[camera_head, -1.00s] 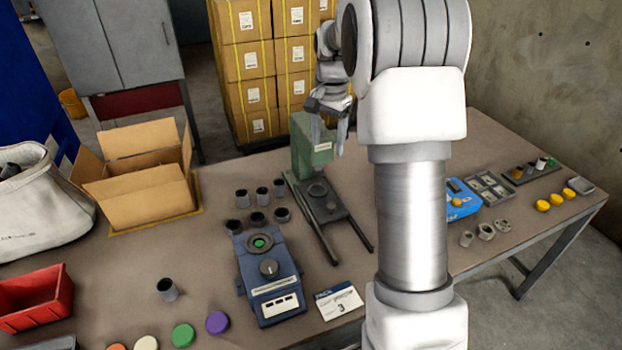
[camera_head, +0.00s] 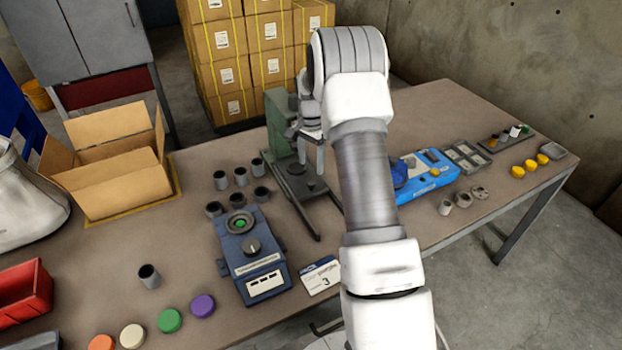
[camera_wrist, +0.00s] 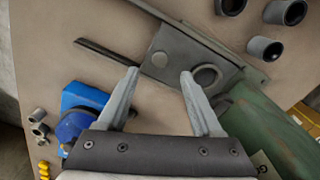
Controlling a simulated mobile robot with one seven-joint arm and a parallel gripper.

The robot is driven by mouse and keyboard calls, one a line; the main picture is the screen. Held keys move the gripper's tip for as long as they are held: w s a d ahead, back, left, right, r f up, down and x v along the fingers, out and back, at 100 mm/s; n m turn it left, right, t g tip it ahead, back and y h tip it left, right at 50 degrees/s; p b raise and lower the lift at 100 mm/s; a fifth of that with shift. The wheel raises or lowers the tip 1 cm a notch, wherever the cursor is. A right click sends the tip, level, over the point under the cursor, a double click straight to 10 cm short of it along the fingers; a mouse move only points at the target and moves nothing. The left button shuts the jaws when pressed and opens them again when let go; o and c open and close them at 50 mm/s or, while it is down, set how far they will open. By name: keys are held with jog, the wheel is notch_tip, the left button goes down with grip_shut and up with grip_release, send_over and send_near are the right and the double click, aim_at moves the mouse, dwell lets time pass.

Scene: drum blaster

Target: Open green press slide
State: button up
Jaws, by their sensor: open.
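The green press (camera_head: 279,122) stands at the back middle of the table. Its dark slide plate (camera_head: 301,183) lies at its foot, with two rails (camera_head: 305,215) running toward the front. In the wrist view the plate (camera_wrist: 172,62) shows a round ring and a small knob, and the green body (camera_wrist: 262,125) is at lower right. In the head view my gripper (camera_head: 312,155) is beside the press column, partly hidden by my arm. I cannot tell whether it touches the plate.
A blue device (camera_head: 252,262) stands in front of the press, with several dark cups (camera_head: 241,176) to the left. A blue machine (camera_head: 432,172) lies to the right of my arm. An open cardboard box (camera_head: 112,180) stands at the left.

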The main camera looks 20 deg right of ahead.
aim_at(311, 181)
notch_tip(311, 181, down, 7)
jog(key=shift+r, duration=0.2)
grip_shut()
dwell(0.4)
dwell(1.1)
